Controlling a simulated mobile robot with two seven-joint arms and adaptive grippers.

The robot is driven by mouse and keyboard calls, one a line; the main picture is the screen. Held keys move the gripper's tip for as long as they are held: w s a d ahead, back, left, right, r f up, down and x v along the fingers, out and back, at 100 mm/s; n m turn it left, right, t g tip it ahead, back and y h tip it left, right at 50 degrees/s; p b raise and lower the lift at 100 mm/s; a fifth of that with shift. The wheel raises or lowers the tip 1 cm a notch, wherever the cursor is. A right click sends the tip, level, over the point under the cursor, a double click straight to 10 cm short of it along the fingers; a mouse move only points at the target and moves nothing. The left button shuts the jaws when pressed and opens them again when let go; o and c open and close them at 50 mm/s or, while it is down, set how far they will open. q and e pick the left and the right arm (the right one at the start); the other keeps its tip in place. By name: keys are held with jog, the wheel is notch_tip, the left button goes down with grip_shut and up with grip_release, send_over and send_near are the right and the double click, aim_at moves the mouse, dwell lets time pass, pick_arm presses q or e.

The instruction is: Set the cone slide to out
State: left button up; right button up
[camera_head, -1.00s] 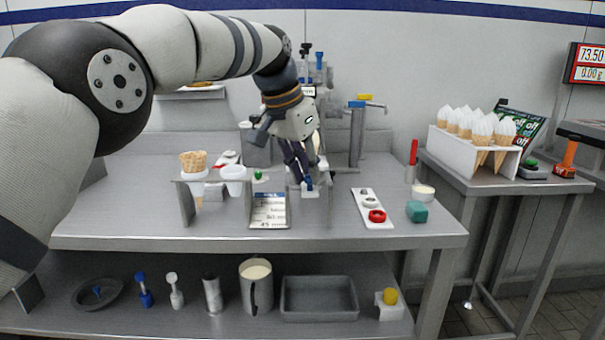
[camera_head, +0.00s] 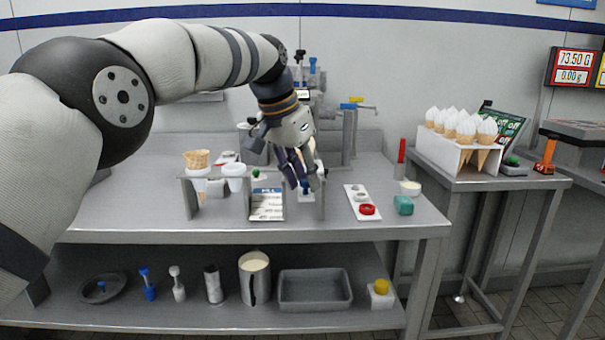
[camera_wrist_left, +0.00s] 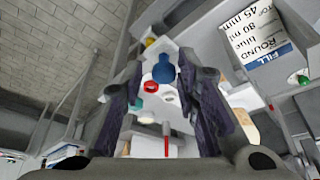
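A small blue knob (camera_head: 306,187) stands on a grey block at the right end of the cone stand on the counter. I take it for the cone slide's knob. In the left wrist view the blue knob (camera_wrist_left: 163,70) shows between and beyond the two fingers. My left gripper (camera_head: 306,183) points down just over the knob, its fingers apart with nothing held. The open fingers also show in the left wrist view (camera_wrist_left: 165,95). I cannot tell whether a finger touches the knob. My right gripper is in no view.
A cone stand (camera_head: 187,197) holds a waffle cone (camera_head: 197,160) left of the gripper. A fill card (camera_head: 267,205) stands beside the knob. Dispenser taps (camera_head: 350,130) rise behind.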

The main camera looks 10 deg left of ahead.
pick_arm(q)
jog(key=v, duration=1.2)
jog(key=shift+s, duration=0.1)
